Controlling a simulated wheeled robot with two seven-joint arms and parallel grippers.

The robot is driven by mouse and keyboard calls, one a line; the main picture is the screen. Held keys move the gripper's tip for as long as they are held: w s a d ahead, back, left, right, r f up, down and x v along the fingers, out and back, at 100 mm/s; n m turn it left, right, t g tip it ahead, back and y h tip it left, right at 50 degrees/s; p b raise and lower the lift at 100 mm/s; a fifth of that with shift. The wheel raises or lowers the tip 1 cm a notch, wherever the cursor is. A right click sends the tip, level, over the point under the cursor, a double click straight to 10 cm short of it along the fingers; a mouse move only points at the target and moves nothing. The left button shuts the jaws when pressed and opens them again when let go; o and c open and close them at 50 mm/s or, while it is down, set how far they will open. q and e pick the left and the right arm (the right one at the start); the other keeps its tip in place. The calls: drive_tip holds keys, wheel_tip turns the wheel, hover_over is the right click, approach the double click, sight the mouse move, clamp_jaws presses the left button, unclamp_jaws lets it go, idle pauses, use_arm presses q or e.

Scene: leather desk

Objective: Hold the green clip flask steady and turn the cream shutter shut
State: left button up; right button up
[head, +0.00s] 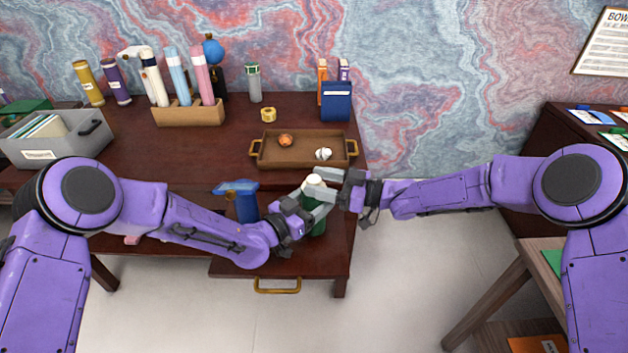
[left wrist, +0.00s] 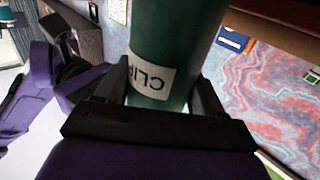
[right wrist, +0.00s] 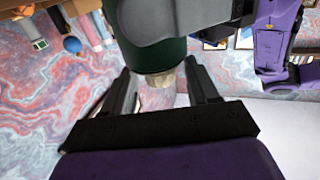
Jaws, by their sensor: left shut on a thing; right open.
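The green clip flask (head: 318,224) stands upright at the right end of the lower desk level. My left gripper (head: 315,206) is shut on its body. In the left wrist view the dark green flask (left wrist: 176,40) sits between both fingers (left wrist: 165,88), with a white CLIP label showing. The cream shutter (head: 313,180) is on top of the flask. My right gripper (head: 323,186) is open at the flask's top. In the right wrist view the cream shutter (right wrist: 162,79) lies between the spread fingers (right wrist: 160,88), with a gap on each side.
A blue object (head: 240,200) stands left of the flask, near my left forearm. Behind is a brown tray (head: 290,163) with small items. A blue box (head: 336,104) and a holder with tubes (head: 188,115) stand farther back. Open floor (head: 420,270) lies to the right.

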drive_tip(key=shift+x, duration=0.9)
drive_tip(key=c, duration=0.9)
drive_tip(key=shift+c, duration=0.2)
